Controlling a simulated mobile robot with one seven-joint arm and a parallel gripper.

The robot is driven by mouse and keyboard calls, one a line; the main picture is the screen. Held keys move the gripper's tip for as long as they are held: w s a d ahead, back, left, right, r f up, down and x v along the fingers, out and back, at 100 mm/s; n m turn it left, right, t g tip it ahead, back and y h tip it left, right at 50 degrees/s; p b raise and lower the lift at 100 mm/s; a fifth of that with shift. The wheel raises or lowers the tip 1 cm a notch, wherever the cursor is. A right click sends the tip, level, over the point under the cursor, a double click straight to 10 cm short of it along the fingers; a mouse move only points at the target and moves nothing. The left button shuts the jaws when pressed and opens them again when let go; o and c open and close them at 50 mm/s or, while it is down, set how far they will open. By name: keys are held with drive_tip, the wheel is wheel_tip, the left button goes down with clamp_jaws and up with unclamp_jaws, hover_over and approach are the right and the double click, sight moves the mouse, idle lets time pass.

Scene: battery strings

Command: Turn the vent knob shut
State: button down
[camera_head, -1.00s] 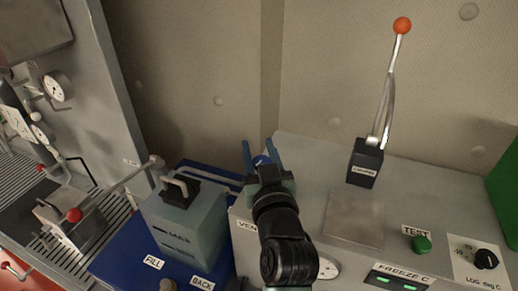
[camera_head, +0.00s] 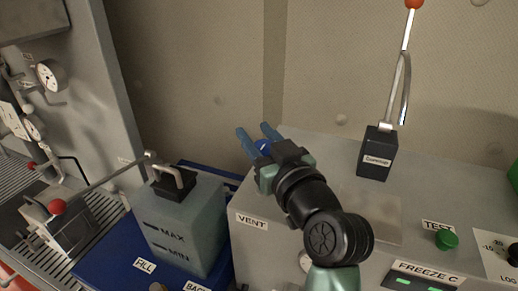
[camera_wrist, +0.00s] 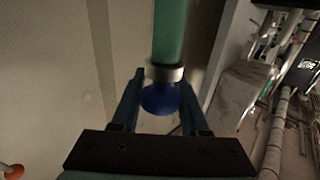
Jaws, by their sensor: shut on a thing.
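The vent knob is the blue rounded knob (camera_head: 264,147), seen between my fingers in the head view. The wrist view shows the blue knob (camera_wrist: 160,98) below a white collar on a green pipe. My gripper (camera_head: 254,132) is shut on it, with a blue finger on either side. It also shows in the wrist view (camera_wrist: 160,100). Part of the knob is hidden behind the gripper body in the head view. A VENT label (camera_head: 252,221) is on the grey cabinet's front face below my gripper.
A translucent tank (camera_head: 185,225) marked MAX and MIN stands on a blue base at left. A lever (camera_head: 403,85) rises from a black block on the grey cabinet (camera_head: 330,160) at right. A green TEST button (camera_head: 446,240) is near the cabinet's front. A beige wall stands behind.

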idle(0.3)
drive_tip(key=shift+c, duration=2.1)
unclamp_jaws()
drive_tip(key=b+v, duration=0.4)
drive_tip(key=v, duration=0.9)
